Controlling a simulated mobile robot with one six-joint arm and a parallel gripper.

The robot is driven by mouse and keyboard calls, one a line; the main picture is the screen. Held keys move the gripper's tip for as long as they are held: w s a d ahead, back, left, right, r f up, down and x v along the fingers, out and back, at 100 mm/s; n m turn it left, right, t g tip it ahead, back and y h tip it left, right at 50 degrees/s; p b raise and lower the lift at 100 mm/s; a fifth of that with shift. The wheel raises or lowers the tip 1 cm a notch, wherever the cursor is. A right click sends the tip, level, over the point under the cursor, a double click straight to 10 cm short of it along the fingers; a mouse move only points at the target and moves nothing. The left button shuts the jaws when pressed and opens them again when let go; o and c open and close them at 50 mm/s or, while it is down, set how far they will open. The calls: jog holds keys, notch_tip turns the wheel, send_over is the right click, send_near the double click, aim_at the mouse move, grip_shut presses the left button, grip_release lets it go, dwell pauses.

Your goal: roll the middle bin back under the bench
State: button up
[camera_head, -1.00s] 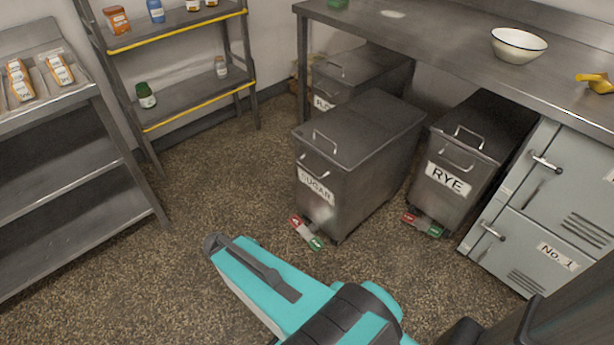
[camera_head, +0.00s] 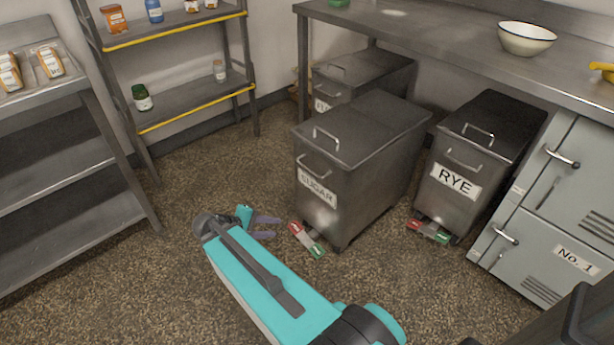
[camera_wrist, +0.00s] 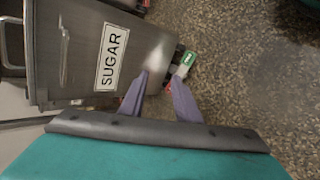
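The middle bin, a grey metal bin labelled SUGAR (camera_head: 345,190), stands partly out from under the bench (camera_head: 450,55), farther forward than its neighbours. It has a lid handle and a front handle (camera_head: 314,168). A red and green pedal (camera_head: 307,240) sits low at its front. My gripper (camera_head: 274,227) is low over the floor, just left of the pedal, its fingers apart and empty. In the wrist view, the SUGAR bin (camera_wrist: 85,60) lies sideways at left. The fingertips (camera_wrist: 160,76) reach towards the pedal (camera_wrist: 187,62); whether they touch it I cannot tell.
The RYE bin (camera_head: 460,165) stands right of the SUGAR bin, beside grey lockers (camera_head: 555,205). Another bin (camera_head: 365,72) sits behind, to the left. A shelf rack (camera_head: 190,105) and a bread rack (camera_head: 60,150) stand at left. The speckled floor (camera_head: 200,190) between is clear.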

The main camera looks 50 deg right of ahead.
aim_at(308, 168)
jog(key=w+d+r+h+b, duration=0.2)
jog(key=d+r+b, duration=0.2)
jog(key=r, duration=0.2)
jog(key=w+d+r+m+h+b, duration=0.1)
jog(key=w+d+r+h+b, duration=0.1)
jog(key=d+r+h+b, duration=0.1)
jog(key=shift+w+d+r+m+t+h+b, duration=0.3)
jog(key=shift+d+r+b, duration=0.6)
jog(key=shift+r+b, duration=0.45)
jog(key=shift+s+d, duration=0.1)
jog(key=shift+d, duration=0.05)
jog(key=shift+b+x, duration=1.9)
jog(key=shift+x, duration=4.8)
